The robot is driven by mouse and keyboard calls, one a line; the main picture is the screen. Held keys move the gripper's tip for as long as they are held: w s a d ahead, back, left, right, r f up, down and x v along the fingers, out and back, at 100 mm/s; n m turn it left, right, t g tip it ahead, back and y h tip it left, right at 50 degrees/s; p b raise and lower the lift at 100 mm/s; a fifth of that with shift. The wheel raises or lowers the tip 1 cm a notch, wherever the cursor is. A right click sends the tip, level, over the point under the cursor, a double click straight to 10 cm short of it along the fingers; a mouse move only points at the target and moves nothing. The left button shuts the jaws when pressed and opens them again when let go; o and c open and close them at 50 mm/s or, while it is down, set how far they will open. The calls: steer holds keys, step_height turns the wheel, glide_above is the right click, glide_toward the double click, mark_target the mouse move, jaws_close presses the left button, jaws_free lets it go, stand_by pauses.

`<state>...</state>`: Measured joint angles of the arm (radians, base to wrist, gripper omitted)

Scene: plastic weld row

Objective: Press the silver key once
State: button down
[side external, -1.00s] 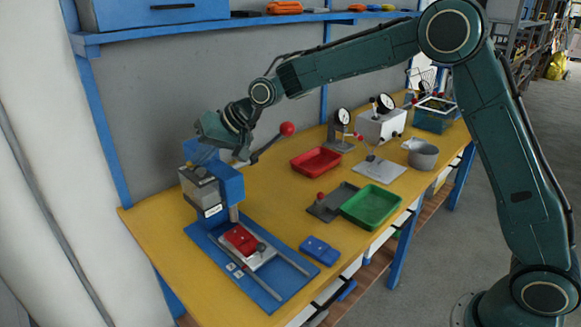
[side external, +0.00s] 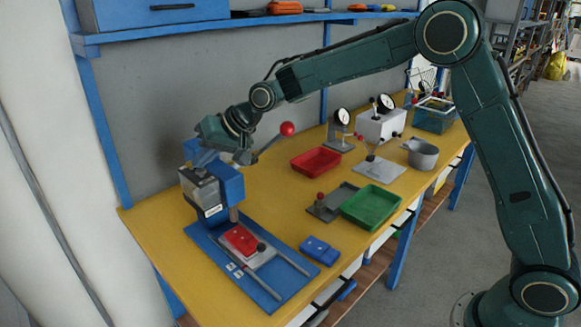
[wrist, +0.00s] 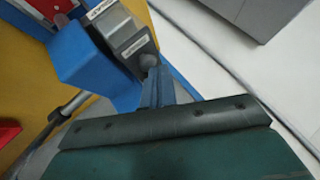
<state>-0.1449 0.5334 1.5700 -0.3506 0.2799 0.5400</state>
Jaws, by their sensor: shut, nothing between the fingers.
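The blue welding machine (side external: 228,184) stands at the near left end of the yellow bench, with a grey-and-black box (side external: 203,192) on its front. I cannot clearly make out a silver key. In the wrist view, a small grey rounded part (wrist: 148,61) at the end of the box (wrist: 130,40) may be it. My gripper (side external: 204,158) is just above the box, pointing down, with its fingers together and empty. In the wrist view the fingertips (wrist: 154,76) are right at the grey part; whether they touch it I cannot tell.
A lever with a red ball (side external: 287,129) rises beside my gripper. A red part (side external: 242,239) sits below the machine head on the blue base (side external: 275,290). A blue block (side external: 320,251), green tray (side external: 371,207) and red tray (side external: 316,161) lie to the right.

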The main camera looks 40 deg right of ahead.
mark_target(206, 172)
steer(key=shift+f, duration=0.55)
stand_by(0.5)
steer(key=shift+r, duration=0.1)
stand_by(0.3)
steer(key=shift+r, duration=1)
steer(key=shift+r, duration=2.5)
